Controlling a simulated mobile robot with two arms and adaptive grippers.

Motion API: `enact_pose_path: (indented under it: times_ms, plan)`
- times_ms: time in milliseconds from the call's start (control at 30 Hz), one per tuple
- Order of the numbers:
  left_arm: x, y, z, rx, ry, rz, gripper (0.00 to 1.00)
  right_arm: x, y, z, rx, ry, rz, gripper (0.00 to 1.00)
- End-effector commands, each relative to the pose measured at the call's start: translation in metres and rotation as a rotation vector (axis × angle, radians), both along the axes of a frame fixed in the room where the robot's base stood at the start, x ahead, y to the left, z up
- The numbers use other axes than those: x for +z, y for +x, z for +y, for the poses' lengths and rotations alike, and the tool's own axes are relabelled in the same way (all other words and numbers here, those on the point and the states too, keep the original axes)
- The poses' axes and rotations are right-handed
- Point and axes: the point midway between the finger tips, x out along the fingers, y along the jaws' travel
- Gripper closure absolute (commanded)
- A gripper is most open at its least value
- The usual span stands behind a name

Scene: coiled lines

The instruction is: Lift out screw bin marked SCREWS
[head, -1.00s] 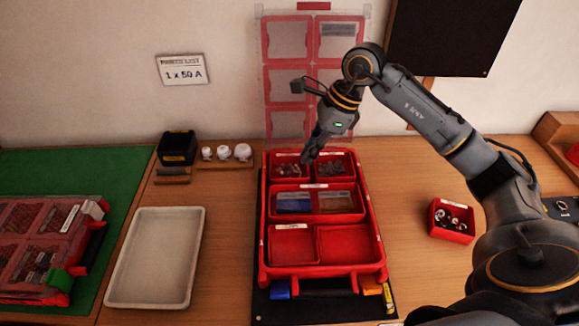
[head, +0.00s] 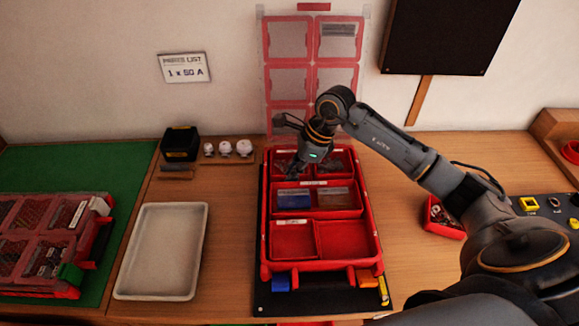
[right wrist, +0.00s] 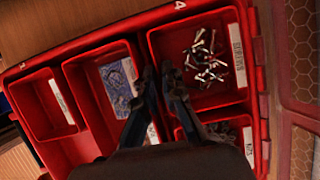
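The back-left red bin (head: 282,157) of the red case (head: 266,235) is partly hidden by my right gripper (head: 293,172) in the head view. In the right wrist view this bin (right wrist: 178,52) holds several silvery screws, and its label (right wrist: 237,55) is too blurred to read. My right gripper (right wrist: 159,68) shows two dark fingers with a narrow gap at the tips. The tips are at the bin's wall beside the middle bin (right wrist: 88,90); whether they touch it I cannot tell. My left gripper is out of view.
The middle bin holds a bluish packet (right wrist: 118,80); the back-right bin (right wrist: 222,130) holds dark small parts. A raised lid (head: 265,60) stands behind the case. An empty white tray (head: 160,250) is at left. A small red bin (head: 435,226) at right is partly behind my arm.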

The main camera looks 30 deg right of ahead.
Motion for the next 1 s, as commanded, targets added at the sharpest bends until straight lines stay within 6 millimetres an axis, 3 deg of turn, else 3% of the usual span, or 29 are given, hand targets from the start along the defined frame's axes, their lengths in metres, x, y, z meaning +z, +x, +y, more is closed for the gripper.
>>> enact_pose_path:
  times_ms: [567, 800, 1000]
  plan:
    - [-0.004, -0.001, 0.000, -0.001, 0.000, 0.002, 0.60, 0.005, 0.001, -0.001, 0.001, -0.001, -0.004, 1.00]
    - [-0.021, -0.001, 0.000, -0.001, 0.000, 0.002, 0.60, 0.033, 0.000, -0.001, 0.001, -0.003, -0.008, 1.00]
    - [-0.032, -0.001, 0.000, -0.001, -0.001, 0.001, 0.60, 0.068, -0.032, -0.004, 0.002, -0.005, -0.007, 1.00]
